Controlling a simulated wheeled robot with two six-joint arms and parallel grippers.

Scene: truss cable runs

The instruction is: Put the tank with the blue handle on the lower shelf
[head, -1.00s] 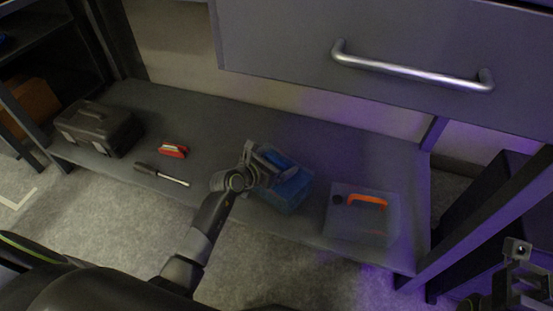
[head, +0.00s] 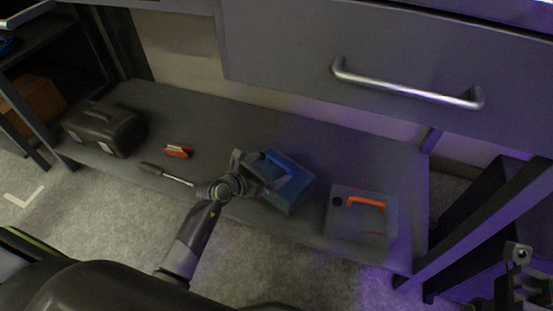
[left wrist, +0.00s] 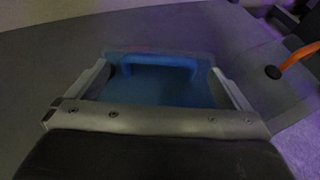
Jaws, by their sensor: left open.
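The tank with the blue handle (head: 290,190) is a blue box standing on the lower shelf (head: 215,125), near its front edge. My left gripper (head: 264,172) is open at the tank's left side, close to its top. In the left wrist view the blue handle (left wrist: 160,62) and the tank's blue top (left wrist: 165,92) show between the two spread fingers (left wrist: 155,90), with visible gaps beside them. My right gripper (head: 518,275) shows only partly at the lower right edge, far from the tank; its jaw opening is unclear.
A clear tank with an orange handle (head: 352,228) stands right of the blue one. A red tool (head: 177,151), a screwdriver (head: 165,174) and a dark toolbox (head: 103,130) are to the left. A drawer with a metal handle (head: 405,89) overhangs the shelf.

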